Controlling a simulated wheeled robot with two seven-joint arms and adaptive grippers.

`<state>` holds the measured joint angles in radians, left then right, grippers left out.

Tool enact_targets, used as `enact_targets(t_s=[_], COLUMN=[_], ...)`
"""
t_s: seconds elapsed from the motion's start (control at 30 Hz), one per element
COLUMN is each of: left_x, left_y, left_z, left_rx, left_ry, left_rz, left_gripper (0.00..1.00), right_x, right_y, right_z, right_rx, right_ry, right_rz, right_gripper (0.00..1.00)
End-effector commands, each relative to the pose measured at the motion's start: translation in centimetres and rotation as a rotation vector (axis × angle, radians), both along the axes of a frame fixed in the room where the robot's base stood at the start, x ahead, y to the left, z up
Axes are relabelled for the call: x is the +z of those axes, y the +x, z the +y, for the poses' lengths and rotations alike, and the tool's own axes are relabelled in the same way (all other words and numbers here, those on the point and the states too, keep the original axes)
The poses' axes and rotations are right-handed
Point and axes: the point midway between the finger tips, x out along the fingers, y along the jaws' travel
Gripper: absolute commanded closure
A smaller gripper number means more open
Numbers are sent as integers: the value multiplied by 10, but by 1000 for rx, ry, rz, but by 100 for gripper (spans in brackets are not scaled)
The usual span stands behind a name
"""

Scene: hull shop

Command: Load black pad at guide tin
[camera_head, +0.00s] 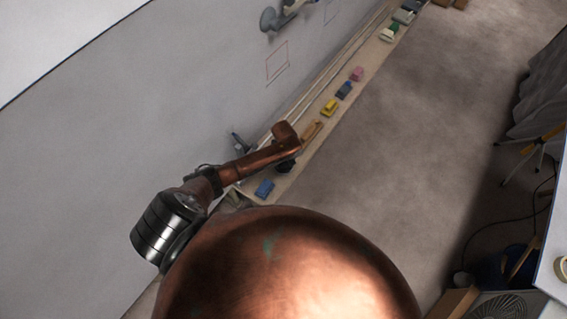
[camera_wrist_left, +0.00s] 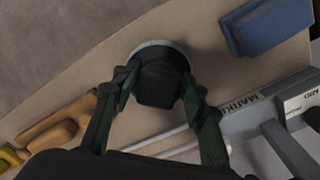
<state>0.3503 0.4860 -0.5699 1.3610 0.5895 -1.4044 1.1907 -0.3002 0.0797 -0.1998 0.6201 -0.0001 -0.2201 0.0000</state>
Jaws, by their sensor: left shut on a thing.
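The black pad (camera_wrist_left: 158,82) has a dark block-like grip on a pale round base and rests on or just above the tan ledge (camera_wrist_left: 75,75). In the left wrist view my left gripper (camera_wrist_left: 160,88) has its dark green fingers shut on the grip, one on each side. In the head view this gripper (camera_head: 286,164) is small and dark over the near part of the ledge, partly hidden by my arm. I cannot make out the guide tin in either view. My right gripper is not in view.
A blue block (camera_head: 264,188) lies close by on the ledge; an orange-brown one (camera_head: 312,131), a yellow one (camera_head: 329,108) and more lie farther along. A grey labelled holder (camera_wrist_left: 265,115) is beside the pad. The wall (camera_head: 150,110) borders the ledge; the floor (camera_head: 400,130) alongside is clear.

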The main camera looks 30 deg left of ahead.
Motion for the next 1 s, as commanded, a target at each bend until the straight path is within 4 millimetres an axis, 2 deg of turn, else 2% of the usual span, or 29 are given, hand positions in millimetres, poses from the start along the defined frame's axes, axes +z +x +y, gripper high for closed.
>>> enact_targets(t_s=[1.0], left_x=[-1], left_y=[0], left_z=[0], left_rx=[1], left_ry=[0], left_rz=[1], left_gripper=[79], right_x=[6], right_y=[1], right_z=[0], right_rx=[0], right_ry=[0], right_rz=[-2], right_gripper=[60])
